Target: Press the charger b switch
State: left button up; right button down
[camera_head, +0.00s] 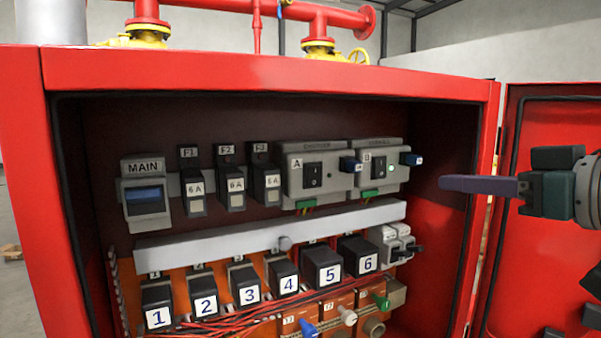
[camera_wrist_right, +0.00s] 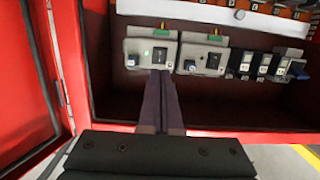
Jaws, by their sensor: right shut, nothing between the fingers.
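Charger B (camera_head: 366,178) is a grey box at the right end of the upper row in the red cabinet. Its dark rocker switch (camera_head: 379,169) sits beside a lit green lamp. My right gripper (camera_head: 442,183) is shut and empty, its purple fingers pointing left, apart from and to the right of charger B. In the right wrist view, which is upside down, charger B (camera_wrist_right: 136,50) and its switch (camera_wrist_right: 160,56) show just beyond the fingertips (camera_wrist_right: 160,74); the fingers overlap the charger's near edge. My left gripper is out of view.
Charger A (camera_head: 300,178) with a similar switch stands left of charger B. Blue plugs (camera_head: 411,159) stick out at the chargers' right sides. A grey rail (camera_head: 270,228) and numbered black blocks lie below. The red cabinet door (camera_head: 540,240) stands open at right.

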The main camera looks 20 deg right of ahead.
jog(key=p, duration=0.3)
send_near(382, 177)
jog(key=w, duration=0.5)
jog(key=shift+w+a+f, duration=0.15)
jog(key=shift+f, duration=0.1)
jog(key=shift+w+f, duration=0.2)
jog(key=shift+w, duration=0.35)
jog(key=shift+w+a+f, duration=0.1)
jog(key=shift+w, duration=0.1)
jog(key=shift+w+f+b, duration=0.15)
jog(key=shift+f+b, duration=0.3)
jog(key=shift+b, duration=0.4)
jog(key=shift+r+t+p, duration=0.3)
jog(key=shift+r, duration=0.05)
